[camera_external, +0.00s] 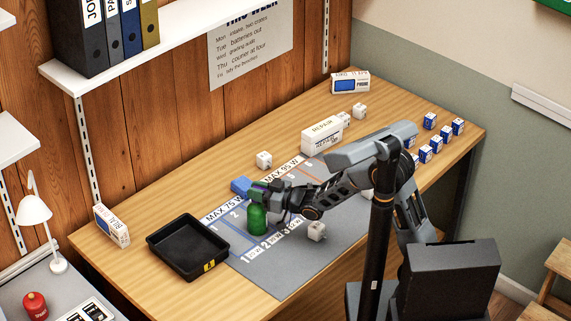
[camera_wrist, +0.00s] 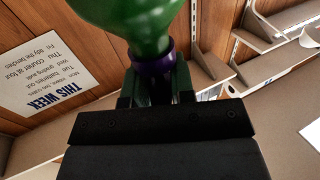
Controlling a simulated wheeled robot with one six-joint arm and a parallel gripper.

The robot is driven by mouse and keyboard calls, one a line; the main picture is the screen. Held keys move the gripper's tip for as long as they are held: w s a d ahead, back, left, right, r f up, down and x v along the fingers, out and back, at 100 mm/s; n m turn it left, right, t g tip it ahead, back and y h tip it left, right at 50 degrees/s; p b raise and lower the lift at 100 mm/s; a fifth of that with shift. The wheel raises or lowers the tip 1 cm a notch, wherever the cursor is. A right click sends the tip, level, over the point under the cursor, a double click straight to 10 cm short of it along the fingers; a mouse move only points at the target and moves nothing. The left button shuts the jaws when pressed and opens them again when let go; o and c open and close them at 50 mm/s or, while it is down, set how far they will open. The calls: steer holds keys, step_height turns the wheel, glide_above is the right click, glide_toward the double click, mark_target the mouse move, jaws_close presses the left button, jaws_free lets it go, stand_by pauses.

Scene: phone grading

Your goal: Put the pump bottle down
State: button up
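The pump bottle (camera_external: 257,221) is green and upright over the near-left part of the grey mat (camera_external: 285,272), by the lane marked 2. My gripper (camera_external: 266,193) is at its top and shut on it. In the wrist view, the green bottle body (camera_wrist: 140,22) and its purple collar (camera_wrist: 153,70) show at the dark fingers (camera_wrist: 158,90) of my gripper, which close around the neck. The pump head is mostly hidden by the fingers. I cannot tell whether the base touches the mat.
A black tray (camera_external: 156,240) stands left of the mat. A blue block (camera_external: 240,185) lies just behind the bottle. White cubes (camera_external: 316,231) (camera_external: 264,159) stand near it. A repair box (camera_external: 322,136) is farther back, and several small blue-white boxes (camera_external: 437,144) stand at the right.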

steer(key=o, duration=0.5)
steer(key=shift+c, duration=0.2)
steer(key=shift+r+p, duration=0.25)
steer(key=shift+p, duration=0.1)
steer(key=v, duration=1.2)
steer(key=shift+b, duration=0.4)
steer(key=w+d+f+m+t+h, duration=0.1)
steer(key=w+d+m+t+h, duration=0.1)
steer(key=w+d+m+h, duration=0.5)
steer(key=w+d+f+t+h, duration=0.1)
steer(key=w+d+t+h, duration=0.3)
steer(key=d, duration=0.7)
steer(key=s+d+f+m+g+h, duration=0.1)
steer(key=s+d+m+g+h, duration=0.4)
steer(key=s+d+g, duration=0.4)
steer(key=s+d+m, duration=0.1)
steer(key=s+d, duration=0.3)
steer(key=d, duration=0.3)
steer(key=shift+m+g+h, duration=0.3)
steer(key=shift+m+g, duration=0.1)
